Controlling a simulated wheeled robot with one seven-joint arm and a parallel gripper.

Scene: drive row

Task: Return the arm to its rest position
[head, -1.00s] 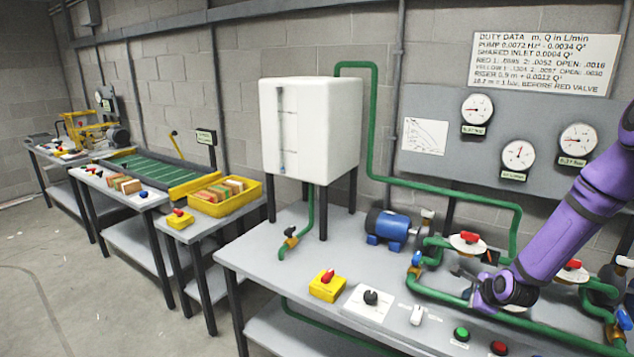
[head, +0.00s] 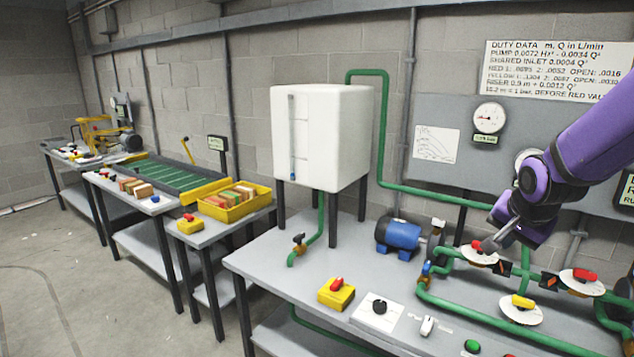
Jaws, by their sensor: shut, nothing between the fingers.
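My purple arm (head: 590,135) reaches in from the right edge of the head view. My gripper (head: 490,243) points down and to the left, its fingers shut with nothing between them. In the picture its tip lies over the red-handled valve with a white disc (head: 478,257); whether it touches cannot be told. The arm hides part of the gauge panel, including most of a second gauge.
A bench (head: 270,262) carries green pipes, a blue pump motor (head: 398,234), a white tank (head: 330,135) on legs, a yellow switch box (head: 336,293) and a yellow-handled valve (head: 521,308). Further benches with a yellow crate (head: 232,210) stand left. The floor at left is clear.

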